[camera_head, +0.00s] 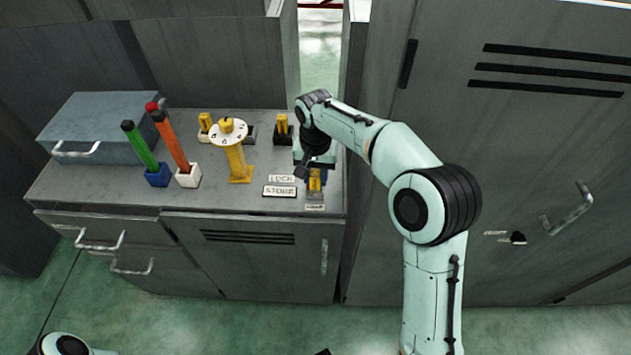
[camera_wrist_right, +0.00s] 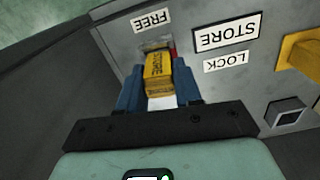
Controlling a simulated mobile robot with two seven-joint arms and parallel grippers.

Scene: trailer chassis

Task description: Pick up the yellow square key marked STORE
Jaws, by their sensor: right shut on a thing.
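The yellow square key (camera_head: 315,180) marked STORE is at the right front of the grey counter top, by the small FREE label. In the right wrist view the key (camera_wrist_right: 158,74) sits between the two blue fingers, its STORE lettering upside down. My right gripper (camera_head: 316,176) is shut on the key, reaching down from above. The key's lower end is close to the counter by the FREE label (camera_wrist_right: 153,22); I cannot tell whether it is still seated. The STORE plate (camera_head: 279,191) and LOCK label (camera_head: 281,178) lie just left of it.
A yellow post with a round dial (camera_head: 229,131) stands left of the gripper. Other yellow keys (camera_head: 283,124) stand behind. A tall cabinet (camera_head: 520,150) is on the right.

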